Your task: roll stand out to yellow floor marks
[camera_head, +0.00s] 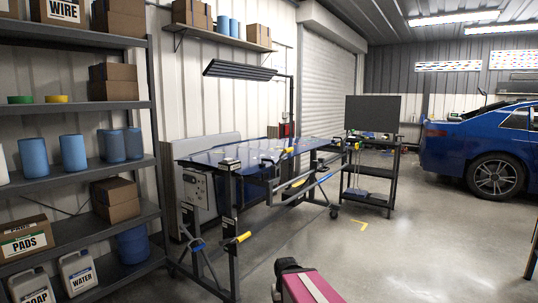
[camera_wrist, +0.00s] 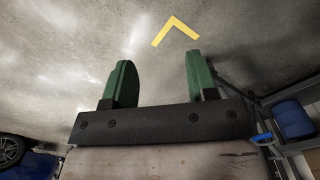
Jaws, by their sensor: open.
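A dark-framed stand (camera_head: 235,212) carries a glossy blue panel (camera_head: 235,157) on top, near the left wall in the head view. Rods with yellow grips hang from it, and a caster shows at its right foot. A yellow L-shaped floor mark (camera_head: 360,225) lies on the bare floor right of the stand. A yellow corner mark also shows in the wrist view (camera_wrist: 175,30), beyond my fingertips. My gripper (camera_wrist: 158,72) has two green fingers, spread apart with nothing between them. In the head view part of my arm shows low in the middle; my fingers cannot be made out there.
Shelving (camera_head: 75,163) with boxes, jugs and blue tubs fills the left. A dark cart (camera_head: 372,165) with an upright panel stands right of the stand, in front of a roller door. A blue car (camera_head: 480,150) is at right. The floor at centre right is open.

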